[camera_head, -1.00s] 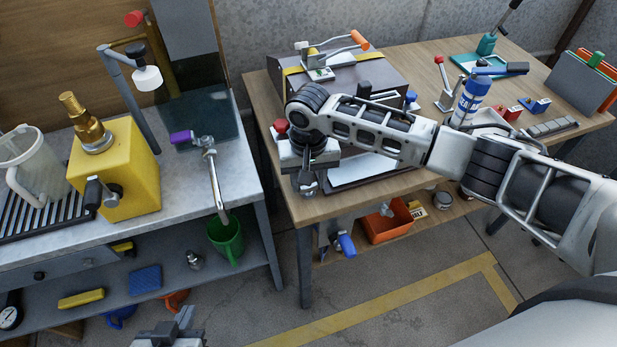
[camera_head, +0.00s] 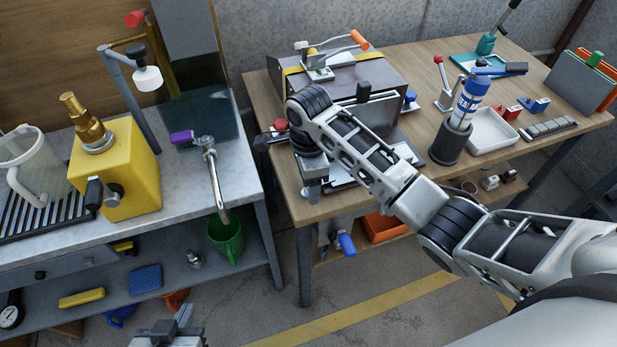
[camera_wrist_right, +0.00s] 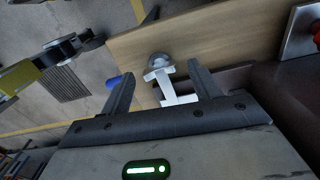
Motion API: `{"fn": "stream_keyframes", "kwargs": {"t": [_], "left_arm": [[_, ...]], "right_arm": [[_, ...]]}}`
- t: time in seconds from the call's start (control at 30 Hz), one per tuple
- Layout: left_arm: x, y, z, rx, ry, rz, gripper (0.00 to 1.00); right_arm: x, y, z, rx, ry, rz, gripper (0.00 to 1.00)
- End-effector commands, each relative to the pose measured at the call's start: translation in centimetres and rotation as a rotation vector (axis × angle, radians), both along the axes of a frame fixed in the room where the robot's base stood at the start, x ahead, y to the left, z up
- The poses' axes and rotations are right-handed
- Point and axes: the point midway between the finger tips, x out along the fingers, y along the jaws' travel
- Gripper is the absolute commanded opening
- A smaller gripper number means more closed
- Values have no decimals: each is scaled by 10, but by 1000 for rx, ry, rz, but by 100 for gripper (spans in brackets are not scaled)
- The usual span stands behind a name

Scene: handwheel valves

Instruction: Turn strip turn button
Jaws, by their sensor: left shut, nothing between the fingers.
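In the right wrist view, a pale flat strip (camera_wrist_right: 172,88) on a round grey base sits at the edge of a wooden board or tabletop. This looks like the strip turn button. My right gripper (camera_wrist_right: 160,70) is open, and the strip shows between its spread fingers; contact cannot be told. In the head view, my right wrist covers the near left corner of the wooden table, and that gripper is mostly hidden. My left gripper (camera_head: 172,330) is shut and empty at the bottom edge, low in front of the grey bench.
The grey bench (camera_head: 235,165) stands left. Floor between is clear.

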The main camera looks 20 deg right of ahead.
Motion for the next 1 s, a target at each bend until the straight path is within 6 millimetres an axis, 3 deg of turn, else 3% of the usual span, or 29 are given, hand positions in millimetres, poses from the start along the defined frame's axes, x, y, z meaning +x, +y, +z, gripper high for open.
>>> {"fn": "stream_keyframes", "kwargs": {"t": [0.27,0.73,1.0], "left_arm": [[0,0,0,0,0,0,0],[0,0,0,-1,0,-1,0],[0,0,0,0,1,-1,0]], "right_arm": [[1,0,4,2,-2,4,62],[1,1,50,3,-3,7,62],[0,1,61,2,-2,6,62]]}}
